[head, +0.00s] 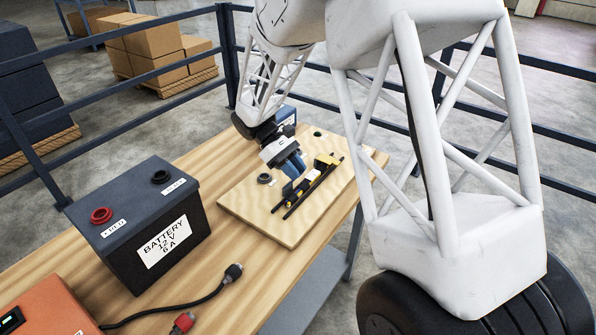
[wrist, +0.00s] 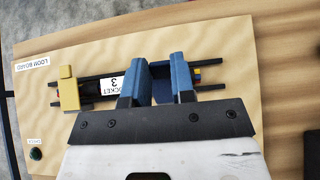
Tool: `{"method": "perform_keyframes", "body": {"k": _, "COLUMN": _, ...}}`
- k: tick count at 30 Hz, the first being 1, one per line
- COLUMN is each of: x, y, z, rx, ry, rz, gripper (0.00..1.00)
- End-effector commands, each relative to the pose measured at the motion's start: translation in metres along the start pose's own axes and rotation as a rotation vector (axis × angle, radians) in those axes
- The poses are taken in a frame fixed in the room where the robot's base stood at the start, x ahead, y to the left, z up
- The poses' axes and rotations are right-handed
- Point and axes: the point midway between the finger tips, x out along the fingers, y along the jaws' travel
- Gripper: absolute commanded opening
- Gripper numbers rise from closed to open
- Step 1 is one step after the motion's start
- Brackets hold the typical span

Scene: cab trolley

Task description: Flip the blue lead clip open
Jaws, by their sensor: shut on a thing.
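My gripper (head: 294,166) is low over the loom board (head: 257,221) on the bench, its blue fingers pointing down. In the wrist view, the two fingers (wrist: 157,75) stand on either side of a dark blue piece (wrist: 161,92), which appears to be the blue lead clip, and are shut on it. The fingers hide much of the clip, so I cannot tell its lid position. A white label (wrist: 109,87) reading "POCKET 3" lies just left of the fingers. Dark rails (head: 305,187) run along the board beside the clip.
A yellow clip (wrist: 69,93) sits at the left on the rails in the wrist view. A dark battery (head: 150,222) stands left of the board. A black cable (head: 190,302) and an orange box (head: 45,307) lie nearer. Railings (head: 110,137) border the bench.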

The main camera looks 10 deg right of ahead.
Motion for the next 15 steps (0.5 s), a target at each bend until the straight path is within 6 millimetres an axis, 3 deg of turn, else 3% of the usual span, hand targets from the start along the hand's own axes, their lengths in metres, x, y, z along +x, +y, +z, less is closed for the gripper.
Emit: {"method": "perform_keyframes", "body": {"k": 15, "x": -0.025, "y": 0.0, "z": -0.014, "rx": 0.0, "ry": 0.008, "rz": 0.002, "gripper": 0.0}}
